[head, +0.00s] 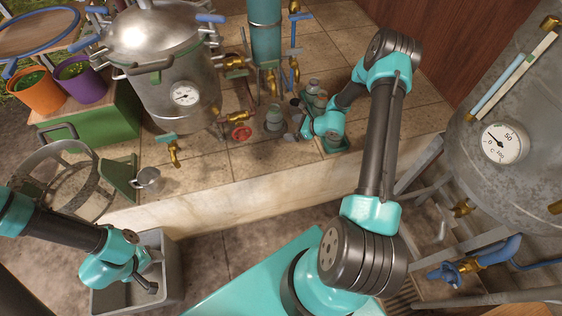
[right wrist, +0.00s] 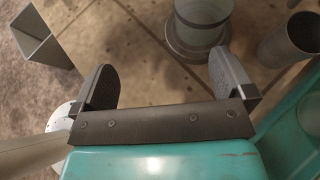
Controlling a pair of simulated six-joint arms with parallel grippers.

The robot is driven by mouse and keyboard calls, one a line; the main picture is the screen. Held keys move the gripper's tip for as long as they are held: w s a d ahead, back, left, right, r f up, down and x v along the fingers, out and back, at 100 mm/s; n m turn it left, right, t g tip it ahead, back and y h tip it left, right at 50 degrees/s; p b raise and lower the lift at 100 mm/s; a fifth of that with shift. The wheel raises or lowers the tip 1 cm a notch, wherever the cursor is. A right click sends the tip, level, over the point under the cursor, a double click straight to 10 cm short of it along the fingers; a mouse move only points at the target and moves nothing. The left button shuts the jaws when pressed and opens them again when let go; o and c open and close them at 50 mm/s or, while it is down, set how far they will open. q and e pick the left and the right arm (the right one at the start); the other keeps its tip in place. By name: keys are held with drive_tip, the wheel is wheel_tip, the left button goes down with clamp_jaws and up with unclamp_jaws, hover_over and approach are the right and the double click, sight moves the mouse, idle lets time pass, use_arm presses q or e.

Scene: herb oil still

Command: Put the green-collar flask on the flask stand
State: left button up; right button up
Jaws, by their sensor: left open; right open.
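A pale greenish vessel on a round grey base (head: 274,121) stands on the tiled ledge; I cannot tell whether it is the flask stand or a flask on it. It also shows in the right wrist view (right wrist: 203,22), beyond my fingertips and apart from them. My right gripper (head: 291,122) is open and empty just right of it; its fingers also show in the right wrist view (right wrist: 163,82). Small grey-capped bottles (head: 314,87) stand behind my right wrist, partly hidden; no green collar is clear. My left gripper (head: 154,272) is open over a grey bin.
A grey cylinder (right wrist: 292,40) stands close right of the vessel in the right wrist view, and a square funnel-like piece (right wrist: 42,38) at left. A red valve wheel (head: 241,133), brass taps and the steel still (head: 160,60) stand left. A metal mug (head: 148,179) sits near the ledge's edge.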

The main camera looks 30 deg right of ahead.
drive_tip(key=s+a+f+n+g+h, duration=0.25)
drive_tip(key=s+a+n+g, duration=0.75)
drive_tip(key=s+a+n, duration=0.6)
drive_tip(key=s+a+r+n, duration=0.2)
drive_tip(key=a+n, duration=0.4)
drive_tip(key=n, duration=0.5)
drive_tip(key=shift+s+a+r+t+h, duration=0.15)
drive_tip(key=shift+s+r+t+h, duration=0.15)
drive_tip(key=shift+s+r+h, duration=0.25)
drive_tip(key=shift+s+f, duration=0.1)
drive_tip(key=shift+f, duration=0.05)
